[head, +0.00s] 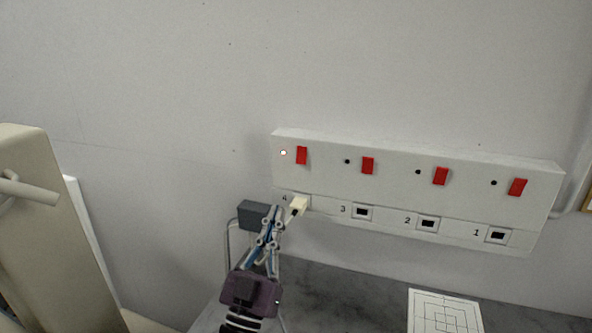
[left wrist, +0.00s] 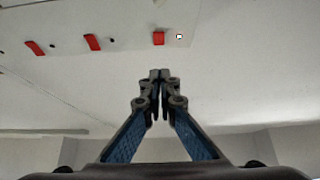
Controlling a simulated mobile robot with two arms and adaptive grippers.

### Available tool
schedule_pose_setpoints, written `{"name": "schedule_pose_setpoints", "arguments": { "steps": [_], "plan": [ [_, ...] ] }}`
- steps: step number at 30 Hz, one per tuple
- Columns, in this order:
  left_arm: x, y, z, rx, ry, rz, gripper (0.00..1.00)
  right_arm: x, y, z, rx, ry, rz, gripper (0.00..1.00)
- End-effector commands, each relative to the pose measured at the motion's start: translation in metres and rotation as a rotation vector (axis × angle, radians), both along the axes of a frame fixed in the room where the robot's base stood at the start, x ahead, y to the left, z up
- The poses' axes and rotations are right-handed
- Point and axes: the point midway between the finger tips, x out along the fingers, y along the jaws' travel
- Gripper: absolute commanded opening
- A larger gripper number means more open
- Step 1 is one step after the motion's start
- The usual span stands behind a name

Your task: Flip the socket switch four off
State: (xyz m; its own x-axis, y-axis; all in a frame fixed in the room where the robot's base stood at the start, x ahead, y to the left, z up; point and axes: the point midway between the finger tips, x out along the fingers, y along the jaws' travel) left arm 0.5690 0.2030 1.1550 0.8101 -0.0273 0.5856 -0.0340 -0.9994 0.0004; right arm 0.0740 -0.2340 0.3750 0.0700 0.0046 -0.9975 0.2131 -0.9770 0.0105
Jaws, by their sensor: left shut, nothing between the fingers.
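A white socket panel (head: 400,178) is on the wall with a row of red rocker switches. Switch four (head: 301,155) is the leftmost, and the small indicator light (head: 283,153) beside it is lit white. A cream plug (head: 299,205) sits at socket 4 below it. My left gripper (head: 278,211) is shut and empty, its fingertips in front of the panel's lower left, below switch four and beside the plug. In the left wrist view the shut fingertips (left wrist: 160,74) point towards switch four (left wrist: 158,38), with a visible gap in the picture. My right gripper is not in view.
The other red switches (head: 440,176) have dark indicators, and sockets 3, 2 and 1 (head: 497,236) are empty. A dark grey box (head: 258,214) with a cable is behind the gripper. A paper with a grid (head: 444,312) lies on the grey surface (head: 345,295). A beige object (head: 50,230) stands at left.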

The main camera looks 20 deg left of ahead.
Motion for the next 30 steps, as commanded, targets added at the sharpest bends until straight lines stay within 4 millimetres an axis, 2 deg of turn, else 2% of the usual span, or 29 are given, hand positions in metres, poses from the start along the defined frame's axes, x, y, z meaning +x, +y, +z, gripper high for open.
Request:
{"name": "schedule_pose_setpoints", "arguments": {
  "steps": [5, 9, 15, 22, 30],
  "plan": [
    [0.02, -0.001, 0.019, 0.0, -0.002, 0.0, 0.0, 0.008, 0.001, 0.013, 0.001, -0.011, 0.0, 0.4],
    [0.045, -0.001, 0.038, 0.0, -0.003, 0.0, 0.0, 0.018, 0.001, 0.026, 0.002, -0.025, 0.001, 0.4],
    [0.08, -0.003, 0.064, 0.0, -0.001, 0.0, 0.0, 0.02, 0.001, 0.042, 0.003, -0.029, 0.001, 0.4],
    [0.107, -0.004, 0.054, 0.001, 0.002, -0.001, 0.0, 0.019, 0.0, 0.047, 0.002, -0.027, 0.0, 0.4],
    [0.118, -0.004, 0.05, 0.001, 0.001, -0.001, 0.0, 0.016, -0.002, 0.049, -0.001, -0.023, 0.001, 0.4]
  ]
}}
